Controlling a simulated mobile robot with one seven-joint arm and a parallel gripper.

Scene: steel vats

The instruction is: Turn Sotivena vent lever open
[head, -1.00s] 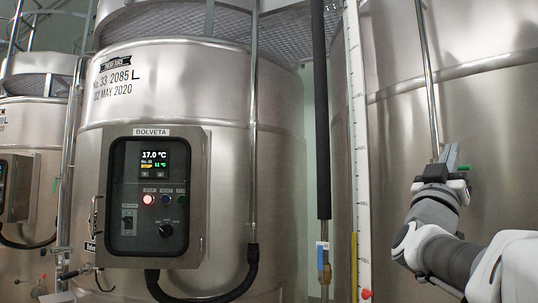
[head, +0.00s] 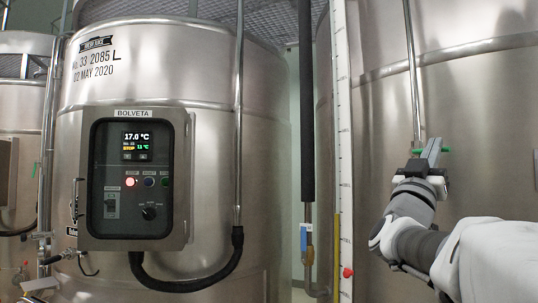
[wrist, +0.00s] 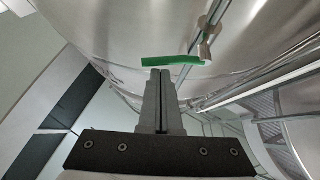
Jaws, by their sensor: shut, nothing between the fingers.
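A green lever (head: 417,151) sits at the low end of a thin steel pipe on the right-hand vat in the head view, crosswise to the pipe. My gripper (head: 434,146) is in front of it and hides its middle; green shows on both sides. In the wrist view the green lever (wrist: 172,60) extends left from a metal fitting (wrist: 206,48). My gripper's fingers (wrist: 163,74) are shut and empty, their tips just below the lever's edge in that picture. I cannot tell whether they touch it. No Sotivena name is readable.
A vat (head: 265,130) with a control box (head: 138,178) labelled BOLVETA stands at left. Its display reads 17.0 °C and a red lamp is lit. A white gauge strip (head: 342,130) and a dark-sleeved pipe (head: 306,110) stand between the vats.

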